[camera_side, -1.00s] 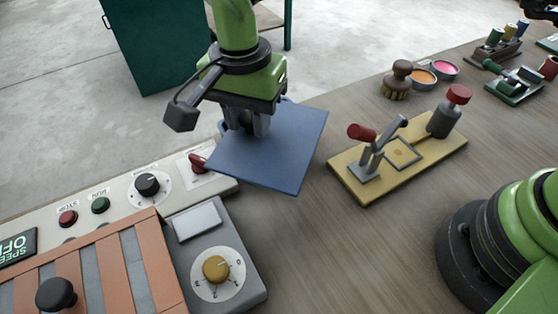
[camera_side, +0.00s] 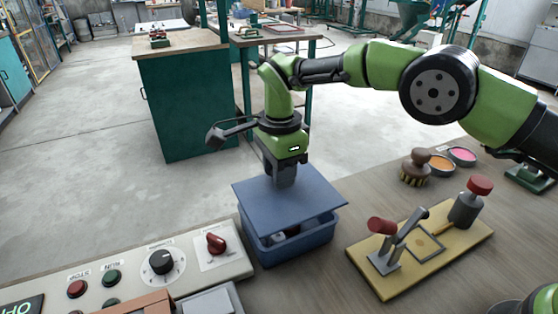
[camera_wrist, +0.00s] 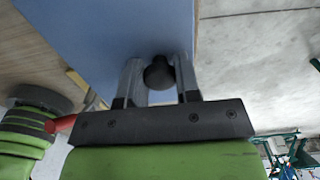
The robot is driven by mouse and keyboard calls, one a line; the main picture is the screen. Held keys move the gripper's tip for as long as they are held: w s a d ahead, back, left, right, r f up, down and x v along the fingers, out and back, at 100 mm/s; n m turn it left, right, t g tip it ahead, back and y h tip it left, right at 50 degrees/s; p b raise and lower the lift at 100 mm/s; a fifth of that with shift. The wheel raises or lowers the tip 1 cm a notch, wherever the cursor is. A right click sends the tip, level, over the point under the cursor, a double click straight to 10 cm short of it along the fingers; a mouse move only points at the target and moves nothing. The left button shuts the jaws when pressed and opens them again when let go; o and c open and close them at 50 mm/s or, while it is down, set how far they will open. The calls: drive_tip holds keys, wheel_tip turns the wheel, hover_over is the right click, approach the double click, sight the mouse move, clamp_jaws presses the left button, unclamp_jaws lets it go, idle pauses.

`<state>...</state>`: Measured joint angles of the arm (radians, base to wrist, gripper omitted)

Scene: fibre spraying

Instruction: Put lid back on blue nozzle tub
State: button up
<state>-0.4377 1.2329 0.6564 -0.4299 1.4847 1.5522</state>
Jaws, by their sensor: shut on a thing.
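The blue flat lid (camera_side: 310,197) is held by my gripper (camera_side: 284,180) over the blue nozzle tub (camera_side: 300,248). The lid sits askew to the tub, with an open gap along the near side. Dark and pale contents (camera_side: 290,235) show through that gap. Whether the lid touches the rim elsewhere is hidden. In the wrist view my gripper (camera_wrist: 158,78) is shut on the lid's dark round knob (camera_wrist: 158,73), and the lid's blue surface (camera_wrist: 100,30) fills the upper left.
The control panel (camera_side: 135,262) with a red switch (camera_side: 216,243) lies left of the tub. A yellow board (camera_side: 400,268) with a red-handled clamp stands to the right. A brush (camera_side: 416,167) and paint tins (camera_side: 462,156) are behind it. Wooden bench shows between.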

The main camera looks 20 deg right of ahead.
drive_tip(key=shift+f, duration=1.8)
drive_tip(key=o, duration=1)
drive_tip(key=shift+r, duration=0.1)
wheel_tip(320, 180, up, 10)
drive_tip(key=shift+f, duration=0.1)
